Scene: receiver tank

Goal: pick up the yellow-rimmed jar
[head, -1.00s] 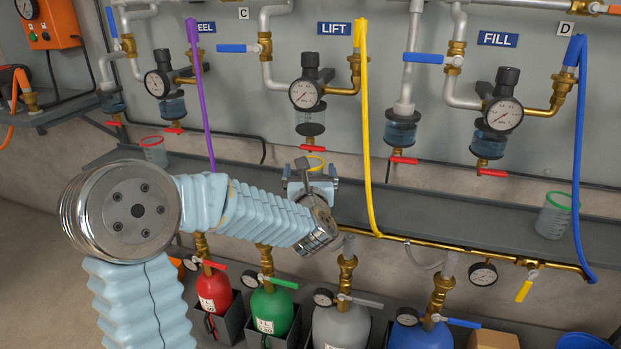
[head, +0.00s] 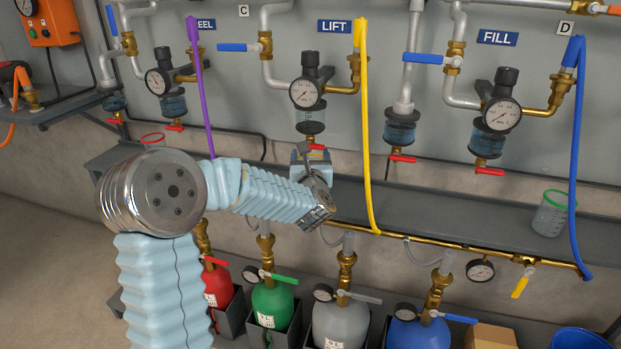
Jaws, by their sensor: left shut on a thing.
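My left gripper (head: 311,160) is above the grey shelf, just below the LIFT regulator's clear bowl and red tap. It is seen from behind and is shut on the yellow-rimmed jar. The jar is hidden behind the gripper and wrist, and I cannot make out its yellow rim. I cannot tell how far the jar is from the shelf. My right gripper is not in view.
The LIFT bowl (head: 310,120) hangs close above the gripper. The yellow hose (head: 366,130) hangs to its right. A red-rimmed jar (head: 152,140) and a green-rimmed jar (head: 550,214) stand on the shelf (head: 450,200). Gas bottles stand below.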

